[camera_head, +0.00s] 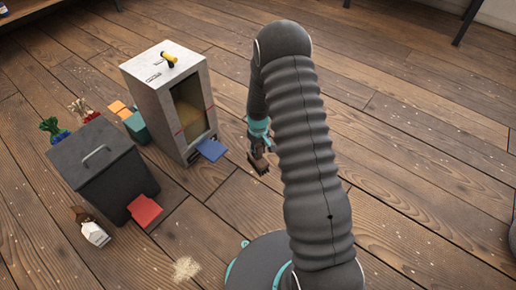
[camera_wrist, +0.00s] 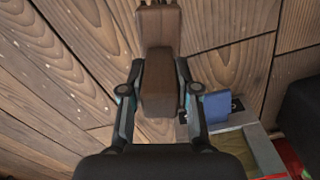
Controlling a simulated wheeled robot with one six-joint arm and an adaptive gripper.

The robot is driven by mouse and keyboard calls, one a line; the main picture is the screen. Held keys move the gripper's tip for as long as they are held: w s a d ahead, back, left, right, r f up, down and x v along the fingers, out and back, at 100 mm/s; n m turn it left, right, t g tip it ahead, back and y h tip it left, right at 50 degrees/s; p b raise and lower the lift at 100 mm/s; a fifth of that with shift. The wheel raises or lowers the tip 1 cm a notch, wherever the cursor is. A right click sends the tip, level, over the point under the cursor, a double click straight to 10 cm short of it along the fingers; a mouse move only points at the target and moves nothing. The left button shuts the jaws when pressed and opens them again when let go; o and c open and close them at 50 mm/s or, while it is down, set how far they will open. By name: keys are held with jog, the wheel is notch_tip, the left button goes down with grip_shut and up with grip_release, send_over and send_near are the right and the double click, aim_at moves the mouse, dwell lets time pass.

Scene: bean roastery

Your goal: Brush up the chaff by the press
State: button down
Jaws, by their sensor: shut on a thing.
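My gripper (camera_head: 259,145) is shut on a brown brush (camera_head: 259,163), held by its block-shaped body with the bristle end pointing away. The brush (camera_wrist: 158,60) also shows between both fingers of my gripper (camera_wrist: 158,100) in the wrist view. A small pale heap of chaff (camera_head: 186,268) lies on the floorboards at the bottom of the head view, apart from the brush. A tall grey box (camera_head: 155,95) with a front window and a blue pedal stands left of my gripper; I cannot tell if it is the press.
A dark lidded bin (camera_head: 95,160) with a red pedal (camera_head: 144,210) stands left of the tall box. A white-and-brown item (camera_head: 94,233) lies before it. Orange and teal blocks (camera_head: 134,124) sit behind. Pale specks dot the open floor at right.

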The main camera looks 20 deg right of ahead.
aim_at(259, 157)
jog(key=shift+f, duration=0.65)
jog(key=shift+f+b, duration=1.5)
jog(key=shift+f, duration=1.55)
jog(key=shift+f+b, duration=0.4)
jog(key=shift+f, duration=0.45)
jog(key=shift+s+a+r+p, duration=0.15)
jog(key=shift+s+a+p, duration=0.2)
jog(key=shift+a, duration=0.45)
jog(key=shift+s+d+f, duration=0.3)
jog(key=shift+s+d, duration=0.1)
jog(key=shift+d, duration=0.05)
jog(key=shift+w+a, duration=0.1)
jog(key=shift+w, duration=0.4)
jog(key=shift+w+d, duration=0.2)
jog(key=shift+d, duration=0.1)
notch_tip(259, 157, up, 2)
jog(key=shift+w+a+r+p, duration=0.1)
jog(key=shift+r+p, duration=0.15)
jog(key=shift+p, duration=0.15)
jog(key=shift+d+r+p, duration=0.2)
jog(key=shift+r+p, duration=0.1)
jog(key=shift+r, duration=0.25)
jog(key=shift+d+r+p, duration=0.15)
jog(key=shift+r+p, duration=0.1)
jog(key=shift+r, duration=0.25)
jog(key=shift+r+p, duration=0.85)
jog(key=shift+r, duration=0.9)
